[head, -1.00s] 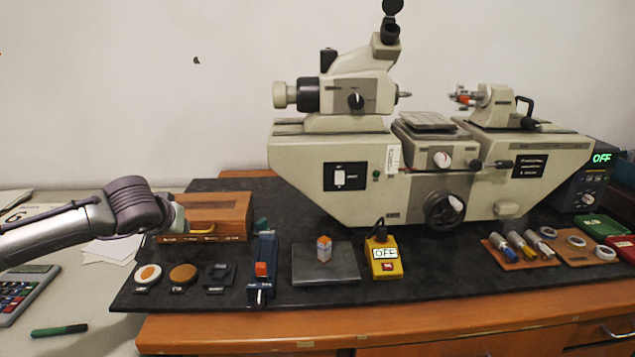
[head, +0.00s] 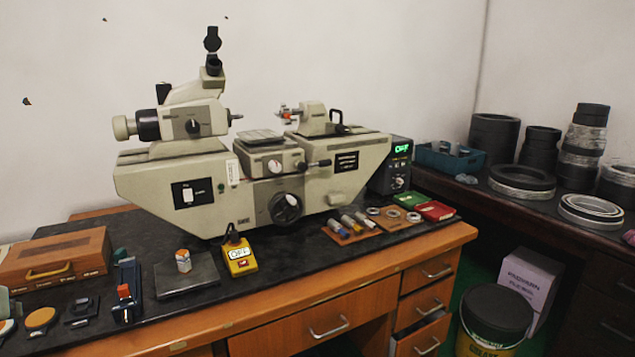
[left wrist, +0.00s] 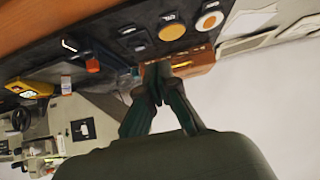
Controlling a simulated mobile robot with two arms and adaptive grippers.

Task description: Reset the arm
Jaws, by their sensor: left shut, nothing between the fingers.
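My left gripper (left wrist: 165,75) shows in the left wrist view, its dark green fingers closed together with nothing between them. Its fingertips overlap the wooden box (left wrist: 200,64) in that picture; I cannot tell whether they touch it. In the head view, only a small pale piece at the far left edge, beside the wooden box (head: 55,258), may belong to my left arm. The rest of that arm is out of the head view. My right gripper is in neither view.
A large measuring machine (head: 250,185) stands on the black mat (head: 290,262). A yellow switch box (head: 240,258), a grey plate (head: 187,278) and a blue device (head: 128,290) lie in front. A bucket (head: 495,315) stands on the floor at right.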

